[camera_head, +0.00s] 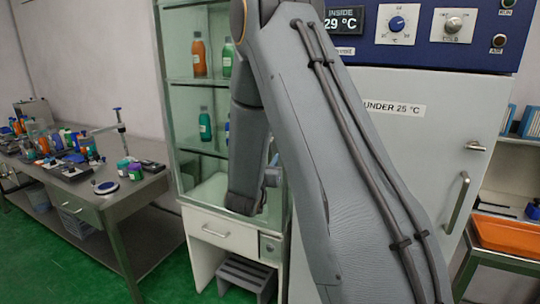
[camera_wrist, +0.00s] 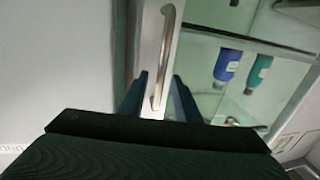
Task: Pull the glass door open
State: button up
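The glass-fronted cabinet (camera_head: 165,100) stands left of centre in the head view, partly hidden by my arm. In the wrist view the glass door (camera_wrist: 205,60) has a pale frame with a long metal bar handle (camera_wrist: 167,50). My gripper (camera_wrist: 160,80) is open, with one dark finger on each side of the handle's lower end. Gaps show between the fingers and the bar. The handle and fingertips are hidden behind my arm in the head view. The door seems shut, but its edge is not clear.
Bottles (camera_head: 199,57) stand on the cabinet shelves. A grey step stool (camera_head: 245,275) sits below the cabinet drawer (camera_head: 215,232). A cluttered workbench (camera_head: 115,200) is at left. A large grey oven-like unit (camera_head: 440,140) is at right. Green floor is clear between bench and cabinet.

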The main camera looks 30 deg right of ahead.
jog(key=shift+x, duration=1.05)
grip_shut()
